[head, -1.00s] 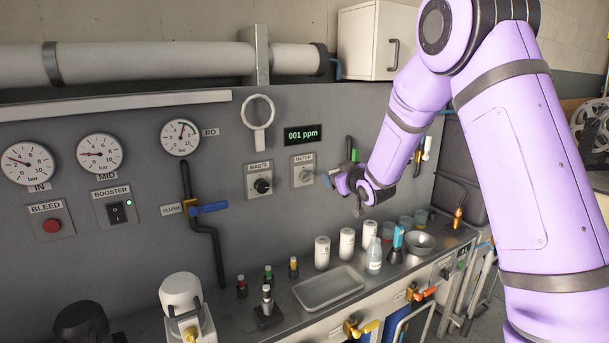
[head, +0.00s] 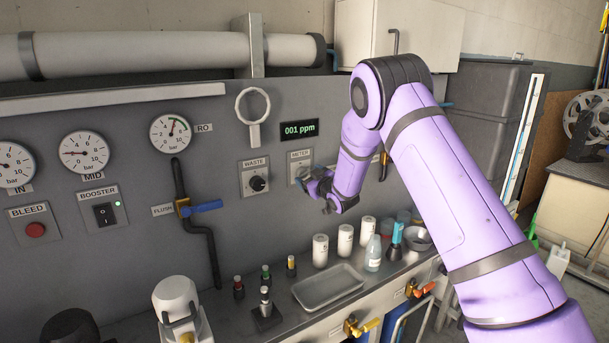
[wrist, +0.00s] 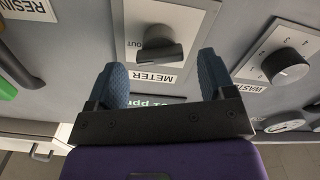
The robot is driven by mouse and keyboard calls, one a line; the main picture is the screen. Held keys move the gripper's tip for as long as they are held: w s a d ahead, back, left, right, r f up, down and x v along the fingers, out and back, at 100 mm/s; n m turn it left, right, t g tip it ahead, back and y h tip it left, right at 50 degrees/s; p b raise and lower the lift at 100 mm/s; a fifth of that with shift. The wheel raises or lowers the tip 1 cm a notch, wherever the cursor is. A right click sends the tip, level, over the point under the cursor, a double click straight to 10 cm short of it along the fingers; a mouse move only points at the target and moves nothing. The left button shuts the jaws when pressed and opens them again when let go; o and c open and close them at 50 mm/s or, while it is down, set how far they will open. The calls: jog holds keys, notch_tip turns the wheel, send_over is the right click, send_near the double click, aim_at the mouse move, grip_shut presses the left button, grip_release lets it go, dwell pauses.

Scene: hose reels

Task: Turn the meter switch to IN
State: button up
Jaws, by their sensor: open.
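The meter switch is a dark grey knob (wrist: 160,54) on a light plate (wrist: 190,28) in the wrist view, which shows the panel upside down. The word OUT is partly visible beside the knob, and the METER label is on the plate. In the head view the METER plate (head: 300,158) is on the wall panel, its knob mostly hidden by my gripper (head: 320,190). In the wrist view my gripper (wrist: 163,72) is open, with one blue fingertip on each side of the knob's near edge. I cannot tell if they touch the panel.
The WASTE knob (wrist: 286,65) is beside the meter plate, right in the wrist view. A green-lit display (head: 299,130) reads 001 ppm above. Bottles (head: 345,240), a tray (head: 328,290) and vials (head: 266,275) stand on the bench below. A blue-handled valve (head: 205,207) is further left.

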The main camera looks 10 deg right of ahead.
aim_at(306, 174)
jog(key=shift+x, duration=1.6)
jog(key=c, duration=0.9)
